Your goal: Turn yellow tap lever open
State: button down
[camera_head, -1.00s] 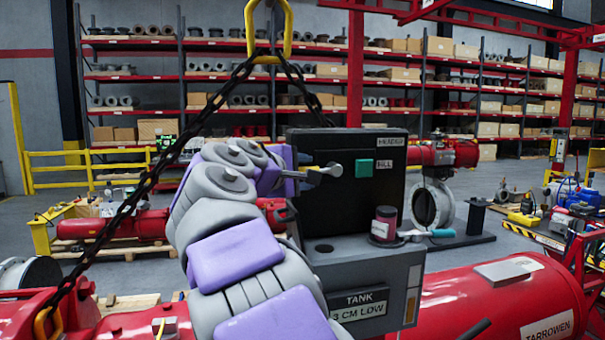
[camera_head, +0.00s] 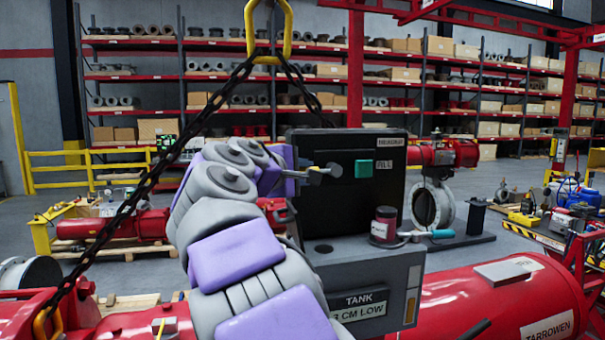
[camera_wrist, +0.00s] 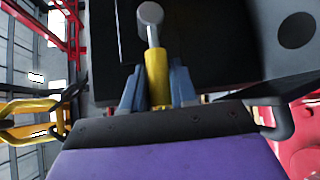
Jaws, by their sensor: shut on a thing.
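The yellow tap lever (camera_wrist: 157,78) shows in the wrist view, with its grey round-ended metal stem (camera_wrist: 150,22) reaching up to the dark panel. My gripper (camera_wrist: 158,88) is shut on the yellow lever, one blue-grey finger on each side. In the head view my gripper (camera_head: 300,174) is small and partly hidden by my arm, at the left part of the black panel (camera_head: 345,210). The grey tap body (camera_head: 330,170) shows just right of it. The yellow part is hard to make out in the head view.
A green button (camera_head: 364,168) sits right of the tap. A red tank (camera_head: 500,290) lies below right.

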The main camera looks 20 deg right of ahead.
jog(key=shift+d+r+m+g+y+p, duration=0.1)
jog(key=shift+r+m+g+y+p, duration=0.55)
jog(key=shift+p, duration=1.5)
jog(key=shift+d+r+m+y+p, duration=0.1)
jog(key=shift+r+m+y+p, duration=0.25)
jog(key=shift+r+y+p, duration=0.45)
jog(key=shift+d+f+p, duration=0.1)
jog(key=shift+f+p, duration=0.05)
jog(key=shift+p, duration=0.5)
jog(key=shift+f, duration=0.1)
jog(key=c, duration=1)
grip_release()
jog(key=v, duration=1.7)
jog(key=shift+s+r, duration=0.1)
jog(key=shift+r, duration=0.15)
jog(key=shift+c, duration=0.2)
